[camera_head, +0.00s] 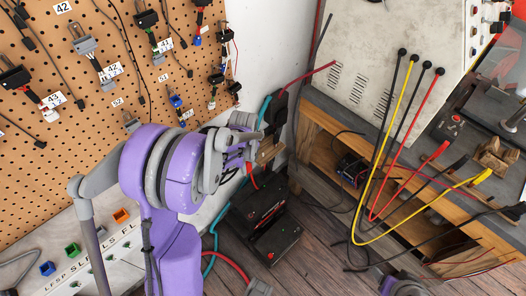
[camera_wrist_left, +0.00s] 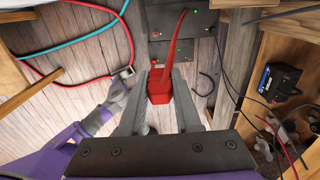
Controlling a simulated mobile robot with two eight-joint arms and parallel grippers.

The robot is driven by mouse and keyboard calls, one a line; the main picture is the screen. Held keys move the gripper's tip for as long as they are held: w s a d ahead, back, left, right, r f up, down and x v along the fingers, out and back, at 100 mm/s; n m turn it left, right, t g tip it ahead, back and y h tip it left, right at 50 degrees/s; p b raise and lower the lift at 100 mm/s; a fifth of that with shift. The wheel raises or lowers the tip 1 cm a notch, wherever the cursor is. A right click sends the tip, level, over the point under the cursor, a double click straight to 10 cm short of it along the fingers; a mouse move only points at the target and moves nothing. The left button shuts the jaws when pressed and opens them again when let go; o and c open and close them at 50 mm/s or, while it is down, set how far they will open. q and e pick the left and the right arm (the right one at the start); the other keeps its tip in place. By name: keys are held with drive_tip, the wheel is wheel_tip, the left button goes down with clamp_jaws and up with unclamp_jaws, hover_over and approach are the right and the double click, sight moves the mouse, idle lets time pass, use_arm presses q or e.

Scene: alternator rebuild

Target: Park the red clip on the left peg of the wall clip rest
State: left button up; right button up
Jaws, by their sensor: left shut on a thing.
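My left gripper (camera_wrist_left: 160,88) is shut on the red clip (camera_wrist_left: 160,92) in the left wrist view. A red cable runs from the clip. In the head view my left gripper (camera_head: 250,152) is in front of the white wall, beside the pegboard's right edge, and mostly hides the clip. A small wooden piece (camera_head: 268,152), possibly the clip rest, shows next to the fingers. Its pegs cannot be made out. A dark clip (camera_head: 277,110) hangs just above it. Grey and purple parts of mine show low in the head view; my right gripper's jaws are unclear.
The pegboard (camera_head: 150,110) with hanging connectors is at left. A black box (camera_head: 262,218) stands below my left gripper, with teal and red cables beside it. A workbench (camera_head: 400,160) with hanging yellow, red and black leads stands at right. A battery (camera_head: 352,170) is on its lower shelf.

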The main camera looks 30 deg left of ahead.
use_arm(q)
drive_tip(key=w+a+p, duration=0.1)
drive_tip(key=w+a, duration=0.1)
drive_tip(key=w, duration=0.7)
drive_tip(key=w+a, duration=0.3)
drive_tip(key=w, duration=0.7)
drive_tip(key=b, duration=0.7)
hover_over(263, 153)
wheel_tip(263, 153, down, 11)
drive_tip(key=shift+r, duration=0.1)
drive_tip(key=shift+f, duration=0.45)
drive_tip(key=shift+f+b, duration=1)
drive_tip(key=shift+f, duration=0.2)
drive_tip(key=o, duration=1)
